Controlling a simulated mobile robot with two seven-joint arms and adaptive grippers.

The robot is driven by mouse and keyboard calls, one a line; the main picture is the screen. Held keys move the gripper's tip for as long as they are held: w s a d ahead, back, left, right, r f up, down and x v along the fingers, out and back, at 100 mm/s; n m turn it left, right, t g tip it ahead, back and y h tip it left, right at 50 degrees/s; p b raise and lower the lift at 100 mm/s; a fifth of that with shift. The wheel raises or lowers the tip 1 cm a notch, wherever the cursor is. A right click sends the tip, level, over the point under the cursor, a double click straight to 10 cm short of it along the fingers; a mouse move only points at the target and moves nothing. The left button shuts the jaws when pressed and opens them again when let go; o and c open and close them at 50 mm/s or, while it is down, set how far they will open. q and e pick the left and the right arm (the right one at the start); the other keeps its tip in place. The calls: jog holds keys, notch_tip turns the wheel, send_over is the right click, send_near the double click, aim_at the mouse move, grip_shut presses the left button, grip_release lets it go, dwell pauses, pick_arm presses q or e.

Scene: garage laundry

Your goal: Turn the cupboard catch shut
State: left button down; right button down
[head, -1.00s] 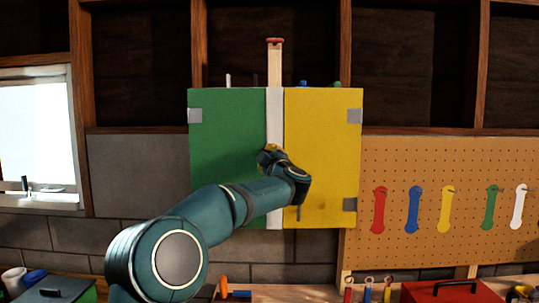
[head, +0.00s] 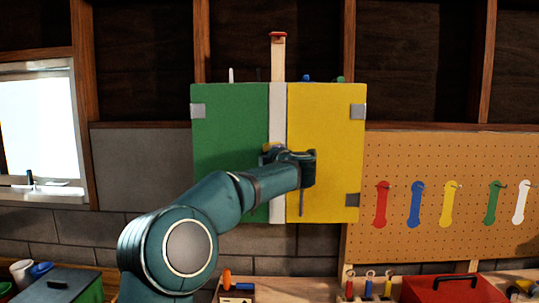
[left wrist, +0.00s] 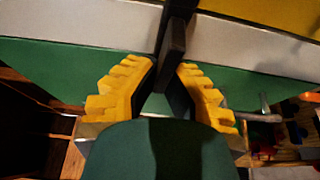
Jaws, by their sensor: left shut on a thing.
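The cupboard hangs on the wall with a green door (head: 228,120) on the left and a yellow door (head: 328,115) on the right, a white upright strip (head: 278,105) between them. Both doors look closed. My left gripper (left wrist: 167,68) reaches the strip, and its yellow fingers are shut on the dark bar of the catch (left wrist: 173,42). In the wrist view the bar stands across the white strip (left wrist: 235,45) and the green door (left wrist: 60,65). In the head view my arm hides most of the catch, so its full angle cannot be told. My right gripper is in neither view.
A pegboard (head: 440,150) with several coloured tools hangs at the right. Below are a red toolbox (head: 440,290) and small tools on a bench. A window (head: 38,130) is at the left. The space before the doors is clear except for my arm.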

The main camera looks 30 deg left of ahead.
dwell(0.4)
pick_arm(q)
jog(key=c, duration=1.1)
grip_release()
jog(key=shift+w+f, duration=0.1)
jog(key=shift+o, duration=0.2)
jog(key=v, duration=1.2)
